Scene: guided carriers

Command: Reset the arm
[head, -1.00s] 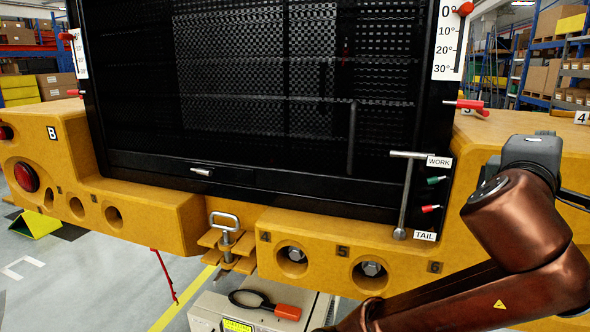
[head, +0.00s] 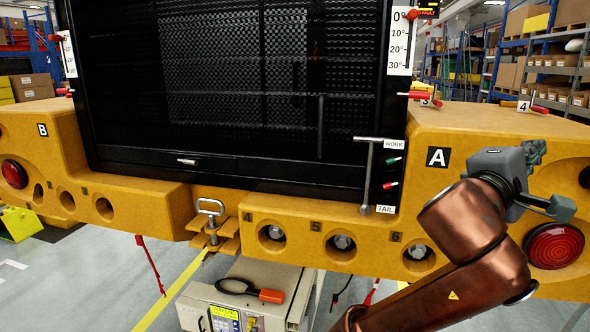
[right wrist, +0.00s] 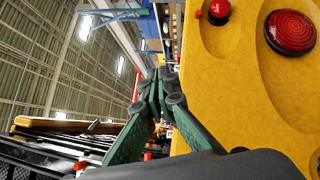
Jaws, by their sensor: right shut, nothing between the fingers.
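My right arm (head: 470,230) reaches in from the lower right of the head view, copper-brown with a grey wrist. My right gripper (head: 534,152) points away at its end, in front of the right part of the yellow carrier (head: 470,118), and is partly hidden by the wrist. In the right wrist view the green fingers of my right gripper (right wrist: 157,84) meet at their tips, with nothing held between them. The yellow carrier body fills the right side of that view. My left gripper and left arm are not in view.
A black panel (head: 240,90) with a T-handled rod (head: 369,175) stands on the carrier. A round red lamp (head: 553,246) is close to my right wrist. A grey box (head: 225,291) carries a black and orange tool below. Racks stand behind.

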